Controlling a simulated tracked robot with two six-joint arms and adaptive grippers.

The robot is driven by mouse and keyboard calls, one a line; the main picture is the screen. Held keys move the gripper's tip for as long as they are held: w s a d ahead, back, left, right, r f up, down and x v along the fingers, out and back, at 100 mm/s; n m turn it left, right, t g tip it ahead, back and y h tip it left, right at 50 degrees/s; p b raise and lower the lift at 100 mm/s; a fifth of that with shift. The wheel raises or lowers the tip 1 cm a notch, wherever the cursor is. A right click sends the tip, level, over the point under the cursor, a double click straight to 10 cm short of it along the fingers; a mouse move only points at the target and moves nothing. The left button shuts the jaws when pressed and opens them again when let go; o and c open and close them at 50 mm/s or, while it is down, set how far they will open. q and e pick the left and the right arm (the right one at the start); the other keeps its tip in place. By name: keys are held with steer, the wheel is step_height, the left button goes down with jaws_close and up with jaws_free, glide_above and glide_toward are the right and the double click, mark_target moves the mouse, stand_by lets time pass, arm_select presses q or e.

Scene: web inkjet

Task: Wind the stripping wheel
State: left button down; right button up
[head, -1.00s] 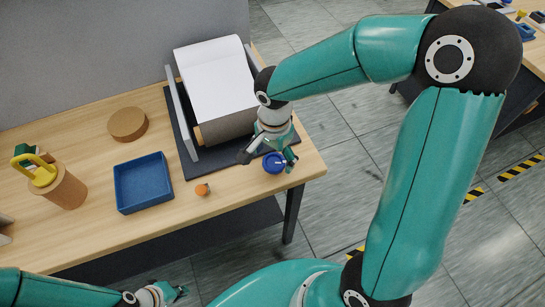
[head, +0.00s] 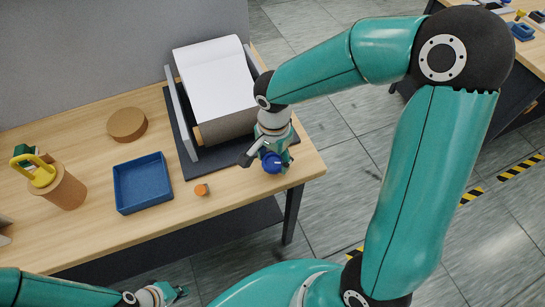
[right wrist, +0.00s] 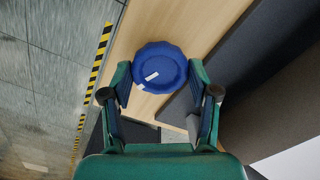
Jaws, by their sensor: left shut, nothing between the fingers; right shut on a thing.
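The stripping wheel, a blue knob (head: 272,164) with a small white mark, is at the near right corner of the web machine (head: 215,85). In the right wrist view the blue wheel (right wrist: 160,66) sits between the two green fingers. My right gripper (head: 274,157) is shut on the wheel; it also shows in the right wrist view (right wrist: 160,78). In the head view the gripper hides part of the wheel and its mounting. My left gripper (head: 178,292) is shut and empty, low in the picture, in front of the table.
The table's right edge is close beside the wheel.

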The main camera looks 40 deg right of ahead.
steer(key=shift+w+n, duration=0.1)
steer(key=shift+n, duration=0.2)
steer(key=shift+n+b, duration=0.55)
steer(key=shift+n, duration=0.45)
steer(key=n, duration=0.2)
steer(key=shift+n+b, duration=0.3)
steer(key=shift+b, duration=0.1)
steer(key=n, duration=0.3)
steer(key=shift+n+b, duration=0.3)
steer(key=n, duration=0.3)
steer(key=shift+w+r+n, duration=0.1)
steer(key=shift+n, duration=0.2)
steer(key=n, duration=0.4)
steer(key=shift+n, duration=0.3)
steer(key=n, duration=0.5)
steer(key=shift+p, duration=0.35)
steer(key=shift+n, duration=0.3)
